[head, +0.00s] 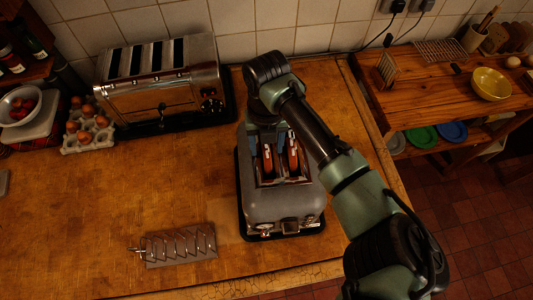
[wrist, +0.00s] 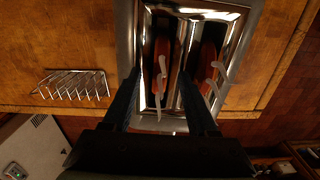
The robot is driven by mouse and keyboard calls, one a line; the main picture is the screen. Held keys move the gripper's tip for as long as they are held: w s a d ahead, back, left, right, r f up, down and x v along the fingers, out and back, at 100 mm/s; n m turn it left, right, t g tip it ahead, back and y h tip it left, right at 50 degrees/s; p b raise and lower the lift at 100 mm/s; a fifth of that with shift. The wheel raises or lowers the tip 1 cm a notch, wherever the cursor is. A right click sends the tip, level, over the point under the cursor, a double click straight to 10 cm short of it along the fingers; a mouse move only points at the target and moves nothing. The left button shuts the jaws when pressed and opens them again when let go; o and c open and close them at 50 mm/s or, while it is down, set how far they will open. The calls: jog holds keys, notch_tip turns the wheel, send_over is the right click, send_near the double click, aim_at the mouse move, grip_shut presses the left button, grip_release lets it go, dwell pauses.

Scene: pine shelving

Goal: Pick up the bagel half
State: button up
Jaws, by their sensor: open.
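A grey toaster (head: 283,208) stands on the wooden counter, with two brown bagel halves upright in its slots, a left one (head: 267,161) and a right one (head: 293,161). In the wrist view, the left bagel half (wrist: 161,55) and right bagel half (wrist: 207,62) show pale cut edges inside the shiny toaster top (wrist: 127,40). My gripper (wrist: 159,75) is open above the toaster, its dark fingers on either side of the left half, with no clear contact. In the head view my wrist partly covers the toaster's far end.
A wire toast rack (head: 180,245) lies front left on the counter. A larger chrome toaster (head: 160,85) stands at the back, beside eggs in a carton (head: 88,135). The counter between them is clear. A lower shelf with a yellow bowl (head: 490,84) is at the right.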

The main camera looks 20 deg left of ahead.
grip_shut()
dwell(1.4)
